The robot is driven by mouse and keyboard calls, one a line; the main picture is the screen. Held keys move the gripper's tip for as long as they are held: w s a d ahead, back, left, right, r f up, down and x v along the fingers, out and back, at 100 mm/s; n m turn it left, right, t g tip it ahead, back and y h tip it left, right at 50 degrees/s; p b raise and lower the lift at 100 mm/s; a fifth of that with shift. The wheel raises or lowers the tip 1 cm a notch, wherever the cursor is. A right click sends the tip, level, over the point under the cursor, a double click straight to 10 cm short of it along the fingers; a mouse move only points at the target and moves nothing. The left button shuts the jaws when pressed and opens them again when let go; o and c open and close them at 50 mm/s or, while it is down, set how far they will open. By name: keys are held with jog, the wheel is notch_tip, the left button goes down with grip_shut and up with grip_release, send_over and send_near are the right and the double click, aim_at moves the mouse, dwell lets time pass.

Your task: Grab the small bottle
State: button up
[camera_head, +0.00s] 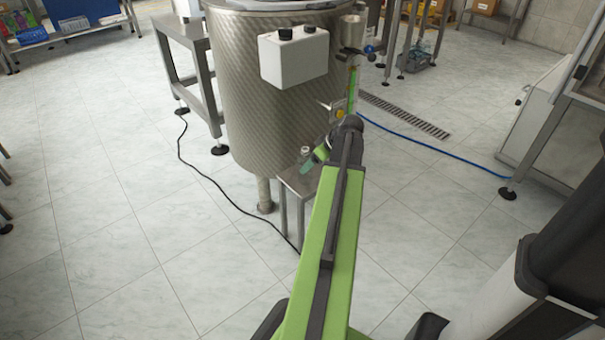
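A small clear bottle (305,153) stands on a small metal stand (292,178) in front of the big metal drum. It is tiny in this view, and its lower part is hard to make out. My green arm reaches up from the bottom of the picture, and its end bends down to the left at the stand. My gripper (311,164) is just beside the bottle, close to it or touching; I cannot tell which. The arm hides part of the gripper and the right side of the stand. Whether the fingers are open or shut does not show.
The large metal drum (265,95) with a white box (293,56) on its side stands right behind the stand. A black cable (210,178) and a blue hose (440,152) lie on the floor. A machine (555,130) stands at the right.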

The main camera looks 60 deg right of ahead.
aim_at(308, 154)
jog(key=b+x, duration=0.4)
jog(key=x, duration=0.1)
jog(key=shift+w+a, duration=0.15)
jog(key=shift+w, duration=0.1)
jog(key=shift+r, duration=0.15)
jog(key=c, duration=1.4)
jog(key=shift+r+p, duration=0.6)
jog(key=shift+p, duration=0.2)
notch_tip(308, 154, up, 4)
jog(key=p, duration=0.4)
jog(key=shift+s+d+r+p, duration=0.95)
jog(key=shift+s+d, duration=0.2)
jog(key=shift+s, duration=0.4)
jog(key=shift+s+d+r+p, duration=1)
jog(key=shift+s+d, duration=0.15)
jog(key=shift+s, duration=0.45)
jog(key=shift+s+d+r+p, duration=0.95)
jog(key=shift+s+d, duration=0.25)
jog(key=shift+s, duration=0.35)
